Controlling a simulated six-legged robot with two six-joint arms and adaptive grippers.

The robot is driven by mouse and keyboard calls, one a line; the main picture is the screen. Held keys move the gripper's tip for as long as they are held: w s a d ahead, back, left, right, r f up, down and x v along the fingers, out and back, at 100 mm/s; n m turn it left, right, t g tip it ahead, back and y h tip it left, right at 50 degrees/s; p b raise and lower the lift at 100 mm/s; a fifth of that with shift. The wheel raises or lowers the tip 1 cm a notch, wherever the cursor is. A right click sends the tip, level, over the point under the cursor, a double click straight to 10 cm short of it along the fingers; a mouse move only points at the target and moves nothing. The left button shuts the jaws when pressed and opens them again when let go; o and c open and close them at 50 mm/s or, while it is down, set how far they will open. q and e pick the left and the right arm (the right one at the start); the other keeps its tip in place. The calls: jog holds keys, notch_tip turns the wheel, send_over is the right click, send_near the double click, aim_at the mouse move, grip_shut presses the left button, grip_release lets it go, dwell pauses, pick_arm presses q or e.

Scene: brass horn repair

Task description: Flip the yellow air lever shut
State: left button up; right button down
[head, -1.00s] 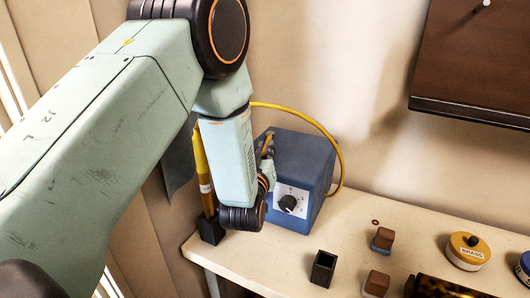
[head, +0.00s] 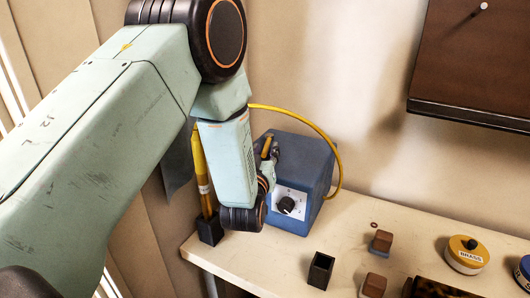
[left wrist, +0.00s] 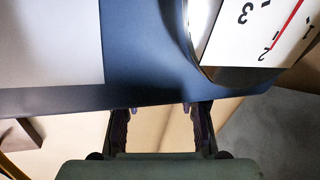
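A small yellow lever-like piece (head: 266,145) shows upright against the left part of the blue box (head: 302,160), partly hidden by my left gripper. My left gripper (head: 271,150) is close beside it; I cannot tell whether they touch. In the left wrist view, the two dark fingers of the left gripper (left wrist: 160,112) stand apart with nothing seen between them, in front of the lower edge of the blue box (left wrist: 150,65). The lever cannot be made out in that view. My right gripper is not in view.
A yellow hose (head: 322,133) arcs over the blue box. A yellow rod (head: 202,165) stands in a black holder (head: 209,231) to its left. A dial gauge (left wrist: 255,35) shows close up.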

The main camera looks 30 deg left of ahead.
pick_arm(q)
jog(key=shift+s, duration=0.1)
jog(key=v, duration=1.1)
jog(key=shift+s+d, duration=0.15)
jog(key=shift+s, duration=0.25)
jog(key=shift+c, duration=0.2)
